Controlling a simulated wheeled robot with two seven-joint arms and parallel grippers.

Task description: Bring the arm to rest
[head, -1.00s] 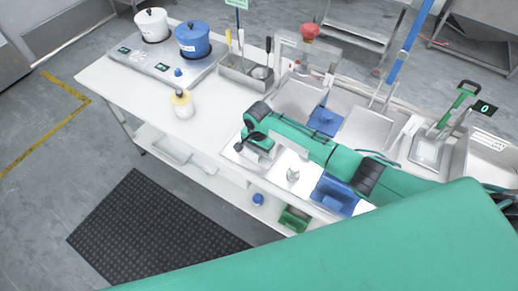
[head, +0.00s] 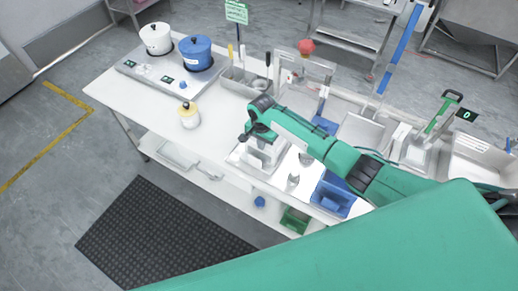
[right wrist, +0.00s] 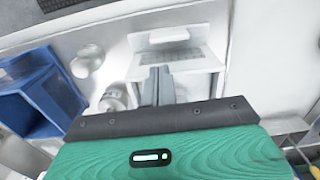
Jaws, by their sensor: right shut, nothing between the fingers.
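My right arm (head: 335,155) is green with dark joints and reaches in from the right, over the white table (head: 120,95). Its gripper (head: 244,136) is above a white boxy device (head: 265,157) on the near side of the table. In the right wrist view the two grey fingers (right wrist: 158,82) are together with nothing between them. The white device (right wrist: 178,58) lies beyond the fingertips there, and the gripper appears apart from it. My left gripper is not in view.
A blue bin (head: 333,196) and a small metal piece (head: 293,180) are beside the device, under my arm. A blue pot (head: 196,54) and a white pot (head: 155,38) stand behind.

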